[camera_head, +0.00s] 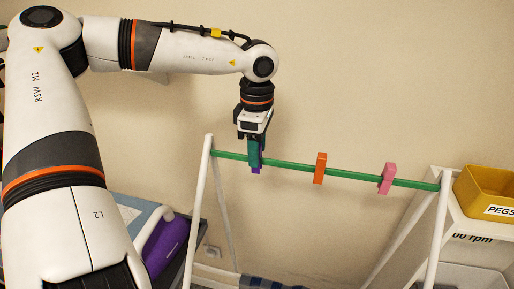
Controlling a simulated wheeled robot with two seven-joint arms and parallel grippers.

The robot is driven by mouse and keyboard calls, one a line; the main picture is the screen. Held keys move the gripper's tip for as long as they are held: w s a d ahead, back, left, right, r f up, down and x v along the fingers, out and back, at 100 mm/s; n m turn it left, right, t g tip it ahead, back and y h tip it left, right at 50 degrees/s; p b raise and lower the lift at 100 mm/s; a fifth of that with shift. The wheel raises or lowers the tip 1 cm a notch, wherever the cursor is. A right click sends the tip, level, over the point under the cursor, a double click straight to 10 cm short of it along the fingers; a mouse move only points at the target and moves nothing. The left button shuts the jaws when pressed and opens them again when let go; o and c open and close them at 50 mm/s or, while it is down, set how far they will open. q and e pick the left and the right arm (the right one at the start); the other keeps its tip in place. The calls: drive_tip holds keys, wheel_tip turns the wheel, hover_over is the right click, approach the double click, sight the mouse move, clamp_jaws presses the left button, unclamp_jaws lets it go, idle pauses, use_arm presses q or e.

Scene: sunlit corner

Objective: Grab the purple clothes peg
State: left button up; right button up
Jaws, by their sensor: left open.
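The purple clothes peg (256,170) is on the green line (340,173) near its left end. Only its lower part shows clearly; the rest is hidden behind my left gripper. My left gripper (255,158) points down at the line from above, with its teal fingers over the purple peg. It is open, and I cannot tell whether a finger touches the peg. My right gripper is not in view.
An orange peg (320,168) and a pink peg (387,178) hang on the line to the right. White rack legs (199,205) hold the line. A yellow pegs box (490,190) stands at the right. A purple bottle-like object (166,243) is at lower left.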

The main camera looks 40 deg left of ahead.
use_arm(q)
drive_tip(key=shift+f, duration=0.7)
clamp_jaws()
drive_tip(key=shift+r, duration=0.15)
